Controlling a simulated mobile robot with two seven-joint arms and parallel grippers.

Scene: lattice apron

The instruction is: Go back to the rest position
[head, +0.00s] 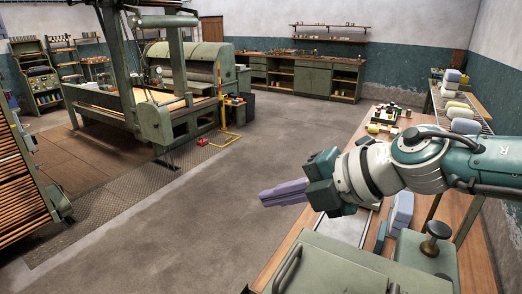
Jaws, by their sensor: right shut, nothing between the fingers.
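My right gripper (284,194) is in the head view right of the middle, on an arm that comes in from the right edge. Its purple fingers are shut together and point left, with nothing between them. It is in the air over the left edge of the wooden workbench (285,250). My left gripper is not in view.
A green metal box (330,265) with a handle and a dark knob (439,230) are on the near bench. Blocks (465,126) lie on a rack at the right. A large green machine (180,117) stands at the back left. The grey floor (170,230) between is clear.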

